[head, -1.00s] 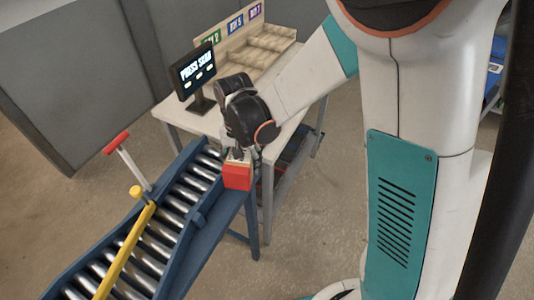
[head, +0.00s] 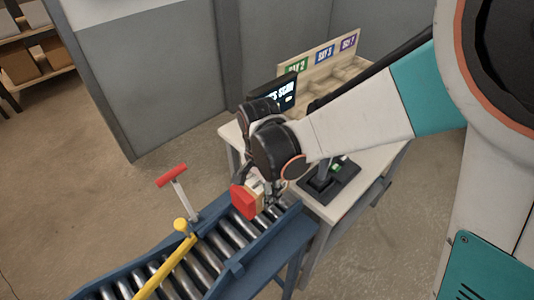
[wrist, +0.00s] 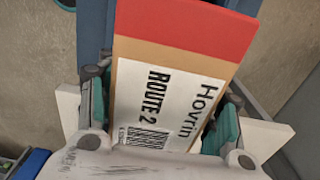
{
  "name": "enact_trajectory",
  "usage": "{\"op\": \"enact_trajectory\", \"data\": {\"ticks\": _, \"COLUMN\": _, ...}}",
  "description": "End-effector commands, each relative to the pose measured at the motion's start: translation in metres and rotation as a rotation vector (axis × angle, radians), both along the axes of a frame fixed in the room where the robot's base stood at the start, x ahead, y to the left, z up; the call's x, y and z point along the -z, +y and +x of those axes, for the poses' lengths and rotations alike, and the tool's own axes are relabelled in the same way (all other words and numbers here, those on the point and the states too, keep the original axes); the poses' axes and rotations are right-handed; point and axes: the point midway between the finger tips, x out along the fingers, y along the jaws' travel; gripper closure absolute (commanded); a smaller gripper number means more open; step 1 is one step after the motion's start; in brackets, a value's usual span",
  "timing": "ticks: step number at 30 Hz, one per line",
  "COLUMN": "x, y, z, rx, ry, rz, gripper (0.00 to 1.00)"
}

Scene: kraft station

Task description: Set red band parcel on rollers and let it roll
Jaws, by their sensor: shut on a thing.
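The red band parcel (head: 244,201) is a tan box with a red end. My gripper (head: 266,192) is shut on it and holds it over the upper end of the roller conveyor (head: 212,257). The wrist view shows the parcel (wrist: 185,32) between the teal finger pads of my gripper (wrist: 165,118), with a white label reading "Hovrin" and "ROUTE 2". The red band points away from my wrist. Whether the parcel touches the rollers cannot be told.
A yellow bar (head: 165,266) crosses the conveyor farther down, with a red-handled lever (head: 177,185) beside it. A white table (head: 345,187) behind carries a screen (head: 278,92), a black device (head: 330,178) and a wooden rack with numbered signs (head: 322,58).

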Motion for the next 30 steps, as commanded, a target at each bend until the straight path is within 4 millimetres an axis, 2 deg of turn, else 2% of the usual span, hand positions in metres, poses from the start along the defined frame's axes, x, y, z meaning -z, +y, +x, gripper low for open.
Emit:
{"op": "enact_trajectory", "data": {"ticks": 18, "x": 0.053, "y": -0.002, "z": 0.003, "rx": -0.001, "ry": 0.0, "rz": 0.0, "gripper": 0.75}}
{"op": "enact_trajectory", "data": {"ticks": 30, "x": 0.057, "y": -0.003, "z": 0.003, "rx": -0.001, "ry": 0.0, "rz": 0.0, "gripper": 0.75}}
